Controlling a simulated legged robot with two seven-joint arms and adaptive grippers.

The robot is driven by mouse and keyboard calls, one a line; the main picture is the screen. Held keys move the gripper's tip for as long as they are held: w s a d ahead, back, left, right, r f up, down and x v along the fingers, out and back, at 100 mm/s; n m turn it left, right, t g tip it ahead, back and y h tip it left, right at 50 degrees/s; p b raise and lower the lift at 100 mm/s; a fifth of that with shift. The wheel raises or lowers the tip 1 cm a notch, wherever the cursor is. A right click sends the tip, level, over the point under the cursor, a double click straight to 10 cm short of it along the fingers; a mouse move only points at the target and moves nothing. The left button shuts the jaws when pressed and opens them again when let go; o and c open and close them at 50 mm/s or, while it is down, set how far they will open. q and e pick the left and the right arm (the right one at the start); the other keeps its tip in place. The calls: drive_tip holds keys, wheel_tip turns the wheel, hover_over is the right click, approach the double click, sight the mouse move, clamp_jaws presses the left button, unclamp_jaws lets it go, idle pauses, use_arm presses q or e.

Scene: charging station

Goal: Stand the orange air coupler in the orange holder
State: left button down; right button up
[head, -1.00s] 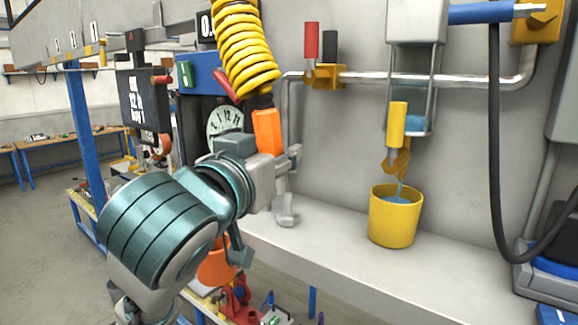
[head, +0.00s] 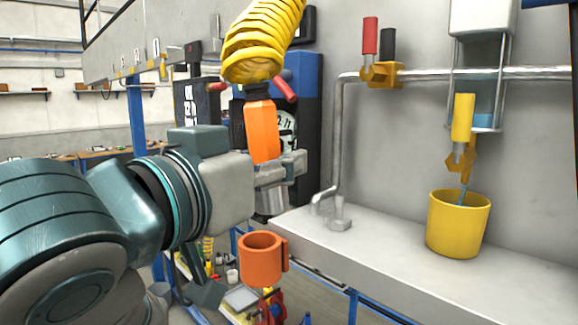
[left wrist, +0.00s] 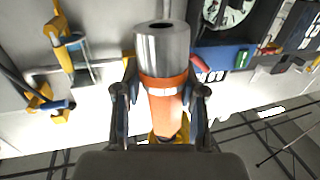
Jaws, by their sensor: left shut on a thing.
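The orange air coupler (head: 264,130) hangs on a yellow coiled hose (head: 258,45) in the head view. My left gripper (head: 285,168) is shut on it. In the left wrist view the coupler's orange body (left wrist: 165,98) and silver metal end (left wrist: 162,50) sit between the two fingers (left wrist: 160,105). In the head view the metal end points down below the fingers. The orange holder (head: 262,260) is an open cup with a side bracket, below the gripper and slightly left of it. The coupler is above the holder and apart from it. My right gripper is not in view.
A pale shelf (head: 385,255) runs along the wall at the right. A yellow cup (head: 458,225) stands on it under a yellow tap (head: 463,125). A metal pipe (head: 340,140) comes down to the shelf. Dark and blue equipment (head: 300,80) stands behind the coupler.

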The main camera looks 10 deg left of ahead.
sight(257, 152)
use_arm(q)
drive_tip(key=shift+w+a, duration=0.4)
drive_tip(key=shift+w, duration=0.2)
drive_tip(key=shift+w+a, duration=0.35)
drive_tip(key=shift+w, duration=0.25)
drive_tip(key=w+a+p, duration=0.1)
drive_tip(key=w+a, duration=0.2)
drive_tip(key=w, duration=0.3)
drive_tip(key=shift+a, duration=0.35)
